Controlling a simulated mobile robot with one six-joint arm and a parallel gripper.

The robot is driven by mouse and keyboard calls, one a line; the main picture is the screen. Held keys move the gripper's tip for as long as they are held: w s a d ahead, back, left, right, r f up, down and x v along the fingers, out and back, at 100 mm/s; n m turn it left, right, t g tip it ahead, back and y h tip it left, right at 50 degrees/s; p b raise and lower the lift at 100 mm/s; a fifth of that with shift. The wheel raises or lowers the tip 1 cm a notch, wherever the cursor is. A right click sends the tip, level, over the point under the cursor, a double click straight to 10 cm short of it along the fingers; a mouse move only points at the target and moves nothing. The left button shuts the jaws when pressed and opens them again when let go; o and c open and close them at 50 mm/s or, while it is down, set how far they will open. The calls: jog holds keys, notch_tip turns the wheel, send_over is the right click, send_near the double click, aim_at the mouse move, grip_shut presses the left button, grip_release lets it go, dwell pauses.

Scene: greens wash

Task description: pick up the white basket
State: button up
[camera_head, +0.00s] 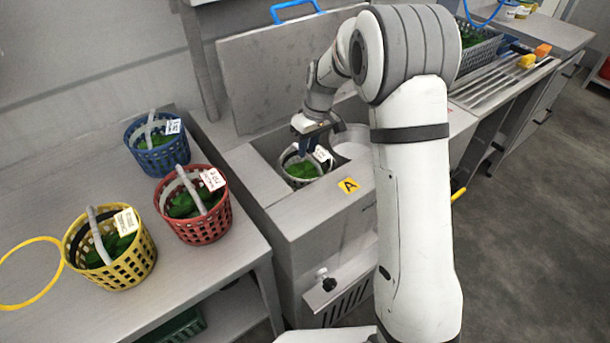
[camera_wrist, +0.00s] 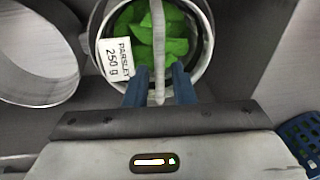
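The white basket (camera_head: 297,183) sits in the left part of a steel wash bay and holds green leaves. In the wrist view its round rim (camera_wrist: 207,33) surrounds the leaves, and a label reading "PARSLEY 250 g" (camera_wrist: 115,60) hangs at its left. Its pale handle (camera_wrist: 157,50) runs upright through the middle of the wrist view. My gripper (camera_wrist: 158,80) has its two blue fingers on either side of the handle, with a narrow gap visible on each side. In the head view my gripper (camera_head: 309,143) is just above the basket and hides part of its handle.
A blue basket (camera_head: 160,160), a red basket (camera_head: 208,230) and a yellow basket (camera_head: 132,270) stand on the left table, each with greens. A round steel opening (camera_wrist: 38,95) lies beside the white basket. A raised lid (camera_head: 270,80) stands behind the bay.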

jog(key=f, duration=0.5)
jog(key=shift+a, duration=0.4)
jog(key=shift+c, duration=0.4)
grip_shut()
dwell(0.5)
